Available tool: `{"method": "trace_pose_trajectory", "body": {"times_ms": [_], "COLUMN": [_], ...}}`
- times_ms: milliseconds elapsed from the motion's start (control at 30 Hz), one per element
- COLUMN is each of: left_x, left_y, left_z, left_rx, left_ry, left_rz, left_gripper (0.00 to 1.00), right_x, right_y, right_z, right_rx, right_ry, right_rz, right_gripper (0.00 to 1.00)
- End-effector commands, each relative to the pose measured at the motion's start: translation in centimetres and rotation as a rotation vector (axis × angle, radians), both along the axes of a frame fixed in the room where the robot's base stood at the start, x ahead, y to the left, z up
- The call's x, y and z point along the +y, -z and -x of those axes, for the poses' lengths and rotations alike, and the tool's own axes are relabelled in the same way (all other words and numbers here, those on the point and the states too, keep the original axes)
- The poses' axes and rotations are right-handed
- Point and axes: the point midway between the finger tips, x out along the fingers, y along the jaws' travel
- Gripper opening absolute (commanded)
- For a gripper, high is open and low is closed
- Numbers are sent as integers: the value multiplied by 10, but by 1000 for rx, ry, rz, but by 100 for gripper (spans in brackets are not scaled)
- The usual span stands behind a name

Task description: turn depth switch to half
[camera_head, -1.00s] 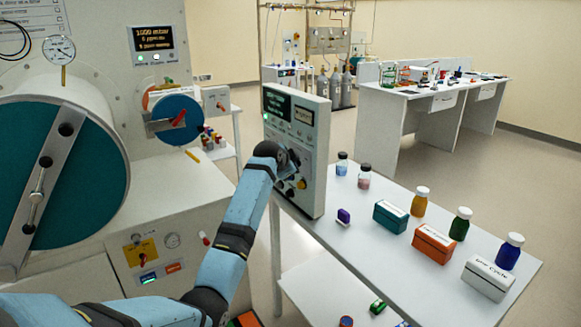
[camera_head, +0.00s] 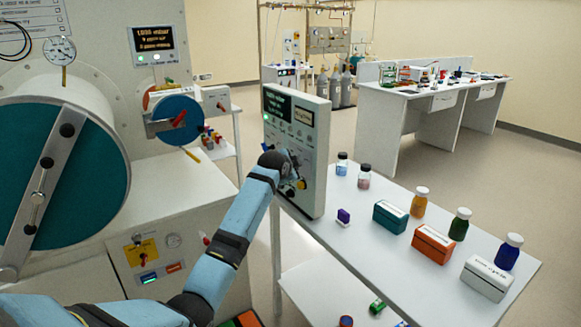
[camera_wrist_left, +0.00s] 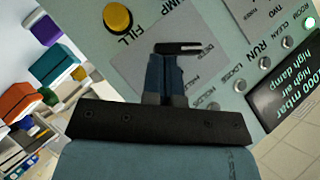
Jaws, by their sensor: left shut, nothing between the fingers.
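The grey control panel (camera_head: 297,130) stands upright at the left end of the white table. My left gripper (camera_wrist_left: 165,72) is at the panel's face, its dark blue fingers shut together and empty. In the wrist view a small black lever (camera_wrist_left: 182,47), seemingly the depth switch, lies at the fingertips on a grey label plate (camera_wrist_left: 205,75) with upside-down lettering. The fingers partly hide the plate, and I cannot tell whether they touch the lever or which mark it points to. In the head view my left wrist covers this switch. My right gripper is not in view.
The wrist view shows a yellow FILL button (camera_wrist_left: 118,17) and a lit display (camera_wrist_left: 285,100) beside the plate. Bottles and boxes, including a teal box (camera_head: 390,217), stand on the table right of the panel. A glovebox with a round teal door (camera_head: 60,185) is at left.

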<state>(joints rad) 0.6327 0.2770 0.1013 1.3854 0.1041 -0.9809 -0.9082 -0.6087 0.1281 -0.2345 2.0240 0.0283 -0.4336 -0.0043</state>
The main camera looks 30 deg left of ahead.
Motion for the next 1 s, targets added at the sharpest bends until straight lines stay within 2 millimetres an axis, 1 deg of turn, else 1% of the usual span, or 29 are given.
{"method": "trace_pose_trajectory", "body": {"times_ms": [167, 367, 1000], "left_x": [0, 0, 0], "left_y": [4, 8, 22], "left_z": [1, 1, 0], "left_rx": [-19, -64, -213], "left_ry": [0, 0, 0], "left_rz": [-57, -167, -520], "left_gripper": [0, 0, 0], "right_x": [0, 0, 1], "right_y": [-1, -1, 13], "right_z": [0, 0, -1], "right_rx": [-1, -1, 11], "right_ry": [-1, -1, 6], "right_rz": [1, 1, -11], "right_gripper": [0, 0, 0]}}
